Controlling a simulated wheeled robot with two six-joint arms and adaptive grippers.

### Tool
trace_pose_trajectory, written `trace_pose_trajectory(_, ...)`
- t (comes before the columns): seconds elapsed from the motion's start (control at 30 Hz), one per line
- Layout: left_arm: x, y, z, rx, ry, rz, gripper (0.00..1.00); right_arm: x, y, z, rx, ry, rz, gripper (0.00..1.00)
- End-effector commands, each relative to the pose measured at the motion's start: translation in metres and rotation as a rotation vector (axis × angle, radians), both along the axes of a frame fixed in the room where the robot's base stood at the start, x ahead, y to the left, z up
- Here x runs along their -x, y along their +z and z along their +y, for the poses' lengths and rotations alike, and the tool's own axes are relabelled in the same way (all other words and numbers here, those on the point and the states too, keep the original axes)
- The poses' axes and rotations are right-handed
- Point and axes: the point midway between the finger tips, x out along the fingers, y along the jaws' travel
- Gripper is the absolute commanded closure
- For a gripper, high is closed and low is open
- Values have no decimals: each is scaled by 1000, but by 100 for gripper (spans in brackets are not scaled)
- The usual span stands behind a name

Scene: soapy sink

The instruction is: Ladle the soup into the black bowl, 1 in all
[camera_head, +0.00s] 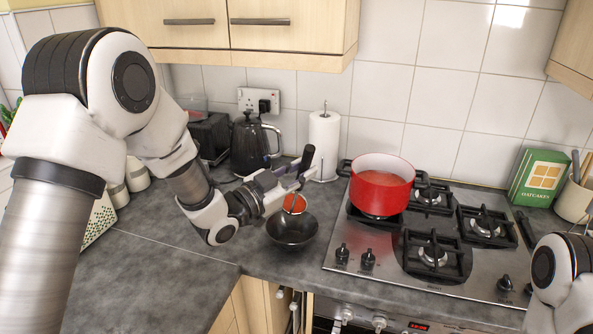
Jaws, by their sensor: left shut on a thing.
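The black bowl (292,232) stands on the grey worktop, left of the hob. My left gripper (296,183) is shut on the ladle, whose dark handle (307,158) sticks up above the fingers. The ladle's head (294,204) shows orange-red, like soup, and is over the back part of the black bowl in the picture. I cannot tell its exact height above the bowl. The red pot (381,190) stands on the back left burner, and its white inside shows orange-red soup (380,178). My right arm is at the lower right; its gripper is out of view.
A gas hob (450,250) with several black grates fills the right side. A paper towel roll (323,145) and a black kettle (250,145) stand behind the bowl. A green oatcakes box (538,178) is at the back right. The worktop (150,280) at the front left is clear.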

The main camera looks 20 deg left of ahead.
Motion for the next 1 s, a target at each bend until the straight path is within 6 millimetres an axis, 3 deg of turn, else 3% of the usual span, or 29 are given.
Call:
trace_pose_trajectory(0.33, 19, -18, -18, -88, 0, -94, 100, 0, -32, 0, 0, 0, 0, 60)
trace_pose_trajectory(1.0, 34, -49, -31, -204, 0, -220, 100, 0, -88, 0, 0, 0, 0, 60)
